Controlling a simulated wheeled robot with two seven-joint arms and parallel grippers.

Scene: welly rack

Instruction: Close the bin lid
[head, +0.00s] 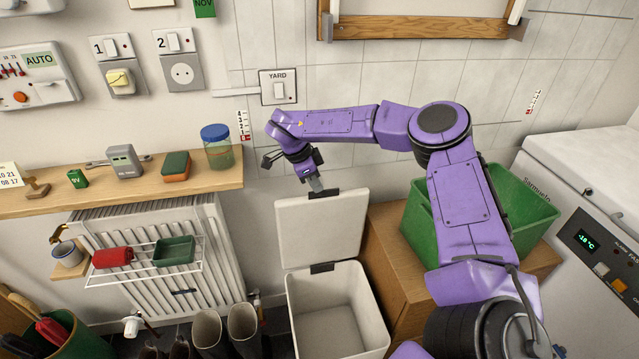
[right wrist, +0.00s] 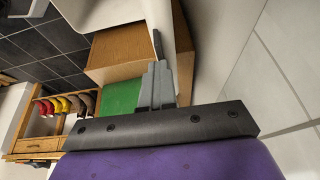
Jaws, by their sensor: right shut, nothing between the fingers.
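The white bin (head: 337,318) stands on the floor below the wall, with its inside showing and empty. Its lid (head: 318,232) is open and stands upright at the back, with a dark hinge at its lower edge and a dark tab on its top edge. My right gripper (head: 316,186) is shut and empty, pointing down at the lid's top edge by the tab. I cannot tell whether it touches. In the right wrist view the shut fingers (right wrist: 157,88) show side by side with nothing between them. My left gripper is not in view.
A green crate (head: 537,211) sits on a wooden cabinet (head: 385,262) right of the bin, partly behind my right arm. A radiator (head: 225,258) and a wooden shelf (head: 120,194) with a jar (head: 217,148) are on the left. Boots (head: 242,322) stand beside the bin. A white freezer (head: 590,165) is at right.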

